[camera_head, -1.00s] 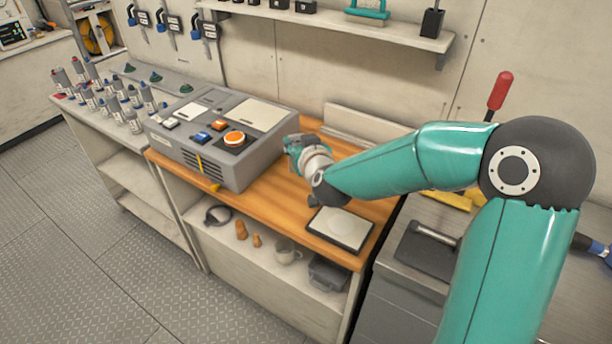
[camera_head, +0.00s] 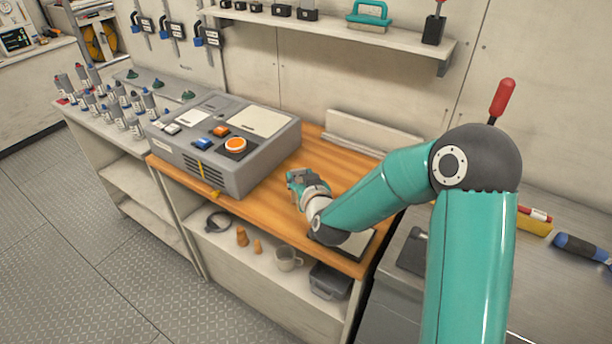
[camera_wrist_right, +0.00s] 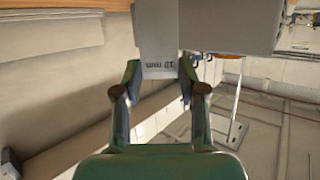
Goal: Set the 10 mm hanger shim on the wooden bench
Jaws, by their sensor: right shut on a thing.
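The 10 mm hanger shim (camera_wrist_right: 158,38) is a flat pale grey piece marked "10 mm" in the right wrist view. My right gripper (camera_wrist_right: 158,76) is shut on it, with a finger on each side of its lower end. In the head view my right gripper (camera_head: 298,179) is over the wooden bench (camera_head: 340,163), just right of the grey machine; the shim cannot be made out there. Whether the shim touches the bench cannot be told. My left gripper is not in view.
The grey machine (camera_head: 190,157) with coloured buttons fills the bench's left part. A dark-edged pad (camera_head: 358,246) lies at the front right, partly hidden by my arm. A pale ledge (camera_head: 370,135) runs along the back. Bare wood lies between ledge and gripper.

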